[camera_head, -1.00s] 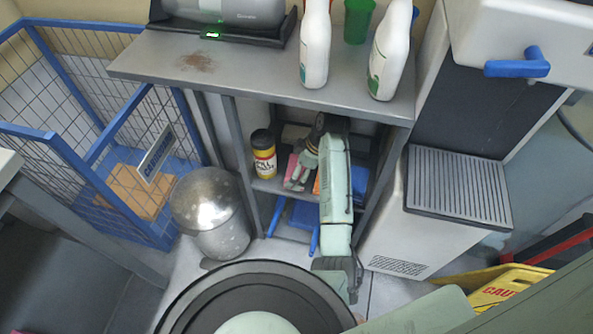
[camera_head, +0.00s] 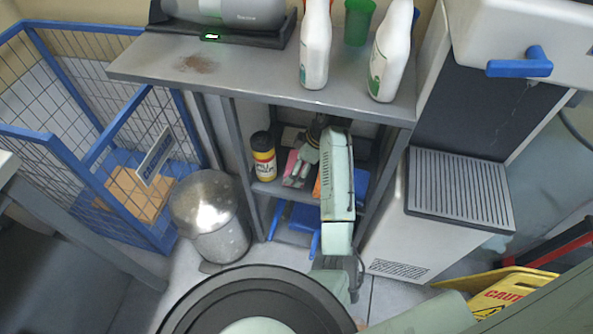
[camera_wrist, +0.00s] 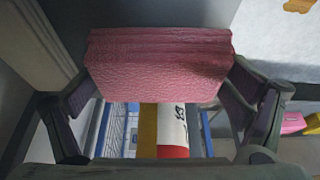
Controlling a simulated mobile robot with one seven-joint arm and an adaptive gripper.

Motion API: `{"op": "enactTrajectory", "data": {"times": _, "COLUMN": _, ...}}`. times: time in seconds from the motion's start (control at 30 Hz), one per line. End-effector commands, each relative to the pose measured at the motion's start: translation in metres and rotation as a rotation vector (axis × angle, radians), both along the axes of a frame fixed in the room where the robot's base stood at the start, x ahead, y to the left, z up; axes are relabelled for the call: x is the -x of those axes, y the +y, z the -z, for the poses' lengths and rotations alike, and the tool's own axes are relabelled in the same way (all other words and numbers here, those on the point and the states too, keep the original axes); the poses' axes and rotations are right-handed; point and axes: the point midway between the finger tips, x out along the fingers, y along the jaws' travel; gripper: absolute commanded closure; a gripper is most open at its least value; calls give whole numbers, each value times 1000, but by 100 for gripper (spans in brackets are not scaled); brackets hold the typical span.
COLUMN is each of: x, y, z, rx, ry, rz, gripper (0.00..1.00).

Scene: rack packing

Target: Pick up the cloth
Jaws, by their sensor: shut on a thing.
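The cloth (camera_wrist: 158,62) is pink, textured and folded in a stack. In the wrist view it lies between the two fingers of my gripper (camera_wrist: 160,95), which are shut on its left and right sides. In the head view my gripper (camera_head: 298,168) is inside the cabinet under the counter, and a pink part of the cloth (camera_head: 291,162) shows beside it. My arm hides much of that shelf.
A yellow and black bottle (camera_head: 263,157) stands on the shelf left of my gripper. The counter (camera_head: 255,72) is just above, with two white bottles (camera_head: 315,45) on it. Blue items (camera_head: 303,218) are on the lower shelf. A metal bin (camera_head: 212,220) stands at left.

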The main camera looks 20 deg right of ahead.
Motion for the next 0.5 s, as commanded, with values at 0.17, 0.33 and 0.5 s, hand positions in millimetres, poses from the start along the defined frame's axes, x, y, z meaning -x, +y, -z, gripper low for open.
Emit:
{"op": "enactTrajectory", "data": {"times": 0.17, "x": 36, "y": -1, "z": -5, "rx": -2, "ry": -1, "rz": 5, "gripper": 34}}
{"op": "enactTrajectory", "data": {"times": 0.33, "x": 65, "y": -2, "z": -12, "rx": 0, "ry": 2, "rz": 6, "gripper": 34}}
{"op": "enactTrajectory", "data": {"times": 0.5, "x": 85, "y": -1, "z": -14, "rx": -2, "ry": 1, "rz": 6, "gripper": 34}}
